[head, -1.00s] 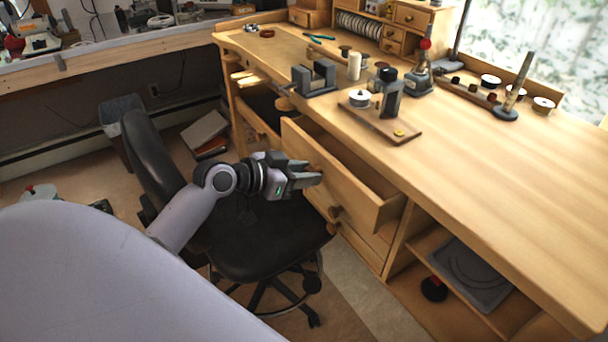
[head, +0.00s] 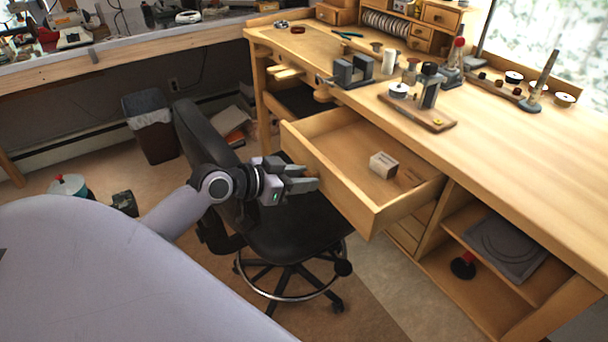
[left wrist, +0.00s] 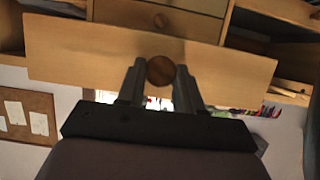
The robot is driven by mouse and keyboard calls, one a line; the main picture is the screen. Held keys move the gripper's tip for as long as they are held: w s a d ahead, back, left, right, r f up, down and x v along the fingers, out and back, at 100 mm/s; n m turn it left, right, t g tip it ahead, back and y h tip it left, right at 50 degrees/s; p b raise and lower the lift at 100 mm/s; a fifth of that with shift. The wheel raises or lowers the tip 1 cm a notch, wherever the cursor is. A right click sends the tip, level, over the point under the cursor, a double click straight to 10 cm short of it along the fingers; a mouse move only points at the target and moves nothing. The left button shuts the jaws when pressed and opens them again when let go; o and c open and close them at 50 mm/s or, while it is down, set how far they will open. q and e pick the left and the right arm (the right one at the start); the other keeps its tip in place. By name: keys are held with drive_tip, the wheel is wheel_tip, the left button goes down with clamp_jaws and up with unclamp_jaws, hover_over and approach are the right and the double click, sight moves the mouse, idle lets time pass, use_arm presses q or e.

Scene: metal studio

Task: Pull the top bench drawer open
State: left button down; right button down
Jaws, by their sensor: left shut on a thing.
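The top bench drawer (head: 345,190) stands well open from the wooden workbench (head: 500,150). A small white box (head: 383,164) lies inside it. My left gripper (head: 312,178) is at the drawer's front face, shut on its round wooden knob. In the left wrist view the brown knob (left wrist: 160,71) sits between the two fingers of the gripper (left wrist: 160,78), against the drawer front (left wrist: 90,50). In the head view the fingers mostly hide the knob. My right gripper does not show.
A black swivel chair (head: 285,225) stands under and beside my left arm, close to the drawer. Lower drawers (head: 408,232) and an open shelf (head: 480,245) lie below the benchtop. A bin (head: 152,125) stands at the left. Tools crowd the back of the bench.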

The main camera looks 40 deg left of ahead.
use_arm(q)
drive_tip(key=shift+s+a, duration=0.2)
drive_tip(key=shift+s, duration=0.35)
drive_tip(key=c, duration=0.8)
unclamp_jaws()
drive_tip(key=shift+o, duration=0.2)
drive_tip(key=shift+s, duration=0.1)
drive_tip(key=v, duration=0.7)
drive_tip(key=shift+b, duration=0.3)
